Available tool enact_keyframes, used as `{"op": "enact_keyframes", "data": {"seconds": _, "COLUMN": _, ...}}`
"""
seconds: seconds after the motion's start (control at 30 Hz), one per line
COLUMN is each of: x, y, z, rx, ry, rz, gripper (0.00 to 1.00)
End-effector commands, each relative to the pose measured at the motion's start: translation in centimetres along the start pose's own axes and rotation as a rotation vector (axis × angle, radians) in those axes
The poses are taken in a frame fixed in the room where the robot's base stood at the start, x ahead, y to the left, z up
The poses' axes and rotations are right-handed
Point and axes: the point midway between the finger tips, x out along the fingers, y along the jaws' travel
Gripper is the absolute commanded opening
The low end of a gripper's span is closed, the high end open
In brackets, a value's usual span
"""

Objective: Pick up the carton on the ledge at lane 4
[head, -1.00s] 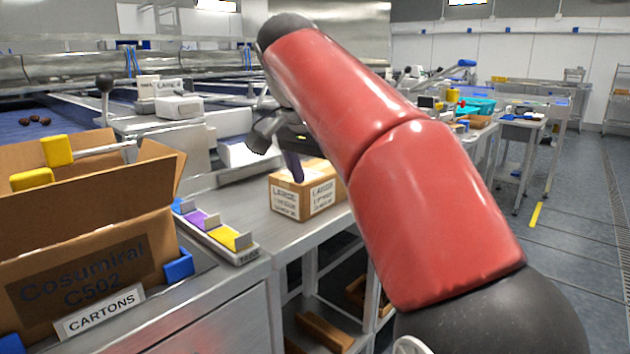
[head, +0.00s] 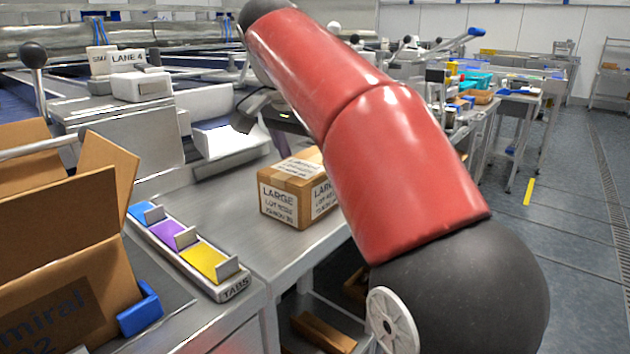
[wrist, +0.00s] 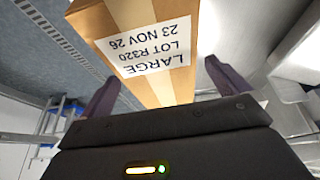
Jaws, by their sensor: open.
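The carton (head: 290,192) is a closed brown box with white labels reading LARGE and a lot number. In the head view it sits on the metal ledge (head: 240,215) below the LANE 4 sign (head: 127,57). My arm covers its right part there. In the wrist view the carton (wrist: 160,85) appears upside down, with its label between and beyond the fingers. My gripper (wrist: 160,90) is open, its two dark fingers spread, with nothing held.
A tab tray (head: 232,290) with blue, purple and yellow tabs lies left of the carton. A large open cardboard box (head: 70,215) stands at the near left. A grey unit with a white chute (head: 225,142) is behind the carton.

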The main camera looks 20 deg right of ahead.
Motion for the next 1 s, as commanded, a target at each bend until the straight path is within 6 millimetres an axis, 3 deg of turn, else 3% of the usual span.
{"op": "enact_keyframes", "data": {"seconds": 0.23, "x": 3.8, "y": 0.2, "z": -0.3, "rx": 0.001, "ry": -0.002, "rz": 0.002, "gripper": 1.00}}
{"op": "enact_keyframes", "data": {"seconds": 0.57, "x": 4.6, "y": 0.2, "z": -0.4, "rx": 0.001, "ry": -0.001, "rz": -0.001, "gripper": 1.00}}
{"op": "enact_keyframes", "data": {"seconds": 1.0, "x": 4.6, "y": 0.2, "z": -0.4, "rx": 0.000, "ry": -0.001, "rz": 0.000, "gripper": 0.45}}
